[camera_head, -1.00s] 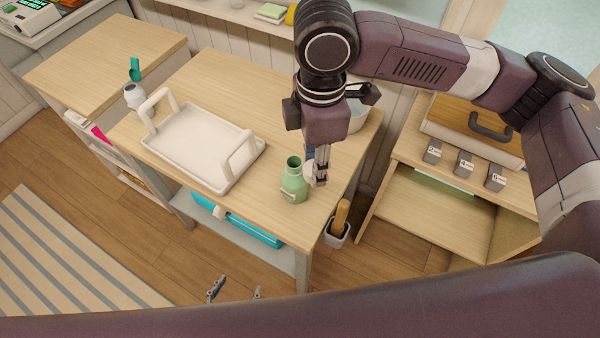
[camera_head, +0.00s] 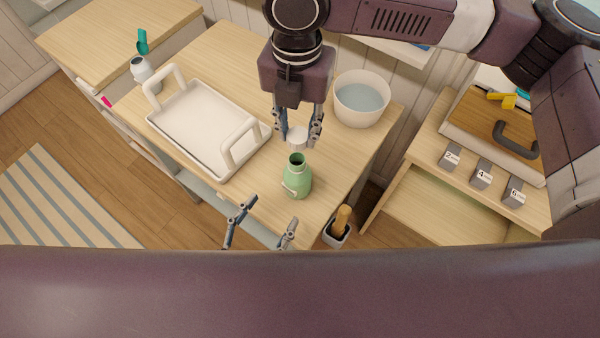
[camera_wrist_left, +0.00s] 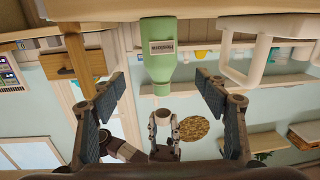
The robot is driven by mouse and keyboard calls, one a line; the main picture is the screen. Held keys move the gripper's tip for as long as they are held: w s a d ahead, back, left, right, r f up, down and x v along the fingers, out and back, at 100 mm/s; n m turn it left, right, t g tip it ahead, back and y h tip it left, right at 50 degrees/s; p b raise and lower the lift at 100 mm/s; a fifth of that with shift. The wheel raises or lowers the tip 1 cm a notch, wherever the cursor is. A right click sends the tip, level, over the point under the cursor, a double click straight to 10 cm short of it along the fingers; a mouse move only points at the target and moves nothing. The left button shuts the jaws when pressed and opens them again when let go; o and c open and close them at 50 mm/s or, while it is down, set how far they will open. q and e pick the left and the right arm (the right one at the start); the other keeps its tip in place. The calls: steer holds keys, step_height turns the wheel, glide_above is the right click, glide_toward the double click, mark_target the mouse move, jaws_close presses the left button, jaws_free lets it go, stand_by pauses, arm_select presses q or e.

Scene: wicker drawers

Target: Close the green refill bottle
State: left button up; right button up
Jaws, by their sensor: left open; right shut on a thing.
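The green refill bottle (camera_head: 297,181) stands upright near the table's front edge, its dark mouth open at the top. My right gripper (camera_head: 298,132) points down and is shut on a small white cap (camera_head: 298,141), just above and behind the bottle's mouth in the head view; the exact gap is unclear. My left gripper (camera_head: 264,222) is open and empty in front of the table edge. In the left wrist view, which is upside down, the labelled bottle (camera_wrist_left: 159,60) lies between the spread left fingers (camera_wrist_left: 160,88), beyond their tips. The white cap (camera_wrist_left: 163,116) also shows there.
A white tray (camera_head: 165,146) with two upright handles stands left of the bottle. A white bowl (camera_head: 342,115) of water is behind right. Bare tabletop lies right of the green bottle.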

mark_target(298, 174)
arm_select(q)
steer(key=shift+s+a, duration=0.1)
steer(key=shift+s, duration=0.05)
arm_select(e)
steer(key=shift+s+a+r, duration=0.15)
steer(key=shift+s+a, duration=0.05)
steer(key=shift+s, duration=0.2)
arm_select(q)
steer(key=x, duration=1.2)
arm_select(e)
steer(key=shift+w+d, duration=0.1)
steer(key=shift+w, duration=0.15)
arm_select(q)
steer(key=shift+c, duration=0.5)
steer(key=c, duration=1.7)
arm_select(e)
steer(key=shift+f, duration=2.55)
steer(key=shift+f, duration=0.9)
